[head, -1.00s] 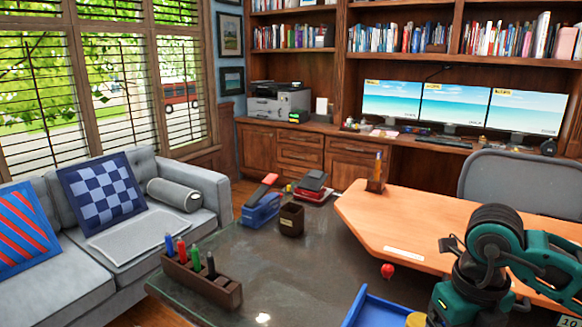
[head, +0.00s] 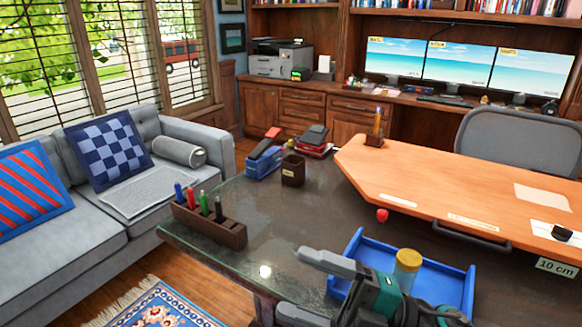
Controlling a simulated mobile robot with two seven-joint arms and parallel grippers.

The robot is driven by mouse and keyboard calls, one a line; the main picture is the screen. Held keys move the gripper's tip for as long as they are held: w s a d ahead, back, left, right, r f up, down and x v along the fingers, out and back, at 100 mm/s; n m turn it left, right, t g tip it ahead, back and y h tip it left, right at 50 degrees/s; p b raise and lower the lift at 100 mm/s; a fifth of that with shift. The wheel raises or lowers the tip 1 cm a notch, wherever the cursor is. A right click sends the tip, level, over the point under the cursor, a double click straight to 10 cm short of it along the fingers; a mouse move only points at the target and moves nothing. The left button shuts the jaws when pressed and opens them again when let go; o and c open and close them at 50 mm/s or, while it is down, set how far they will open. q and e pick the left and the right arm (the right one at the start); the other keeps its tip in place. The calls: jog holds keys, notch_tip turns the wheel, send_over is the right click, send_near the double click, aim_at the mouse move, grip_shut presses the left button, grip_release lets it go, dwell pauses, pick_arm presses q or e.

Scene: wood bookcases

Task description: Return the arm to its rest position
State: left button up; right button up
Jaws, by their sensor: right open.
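My right gripper (head: 292,282) is at the bottom middle of the head view, its two grey fingers spread apart and pointing left. Nothing shows between them. It is in front of the dark glass table (head: 300,225), and the green and black wrist overlaps the near left part of a blue tray (head: 458,275). A jar with a yellow lid (head: 409,260) shows at the tray, just behind my wrist. My left gripper is not in view.
A dark wooden holder (head: 222,235) with several coloured markers stands at the table's left edge. A blue stapler-like item (head: 262,162) and a brown cup (head: 293,172) stand farther back. A wooden desk (head: 420,180) is at right. The table's middle is clear.

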jog(key=w+d+f+m+t+h, duration=0.4)
jog(key=d+f+m+t+h, duration=0.65)
jog(key=m, duration=0.85)
jog(key=s+d+f+m+g+h, duration=0.2)
jog(key=s+f+m+h, duration=0.1)
jog(key=f, duration=0.6)
jog(key=s+d+f+m+g+h, duration=0.2)
jog(key=s+d+f+m+h, duration=0.1)
jog(key=s+f, duration=0.4)
jog(key=shift+f+m+h, duration=0.8)
jog(key=shift+f+h, duration=0.15)
jog(key=shift+s+g, duration=0.1)
jog(key=shift+g, duration=0.15)
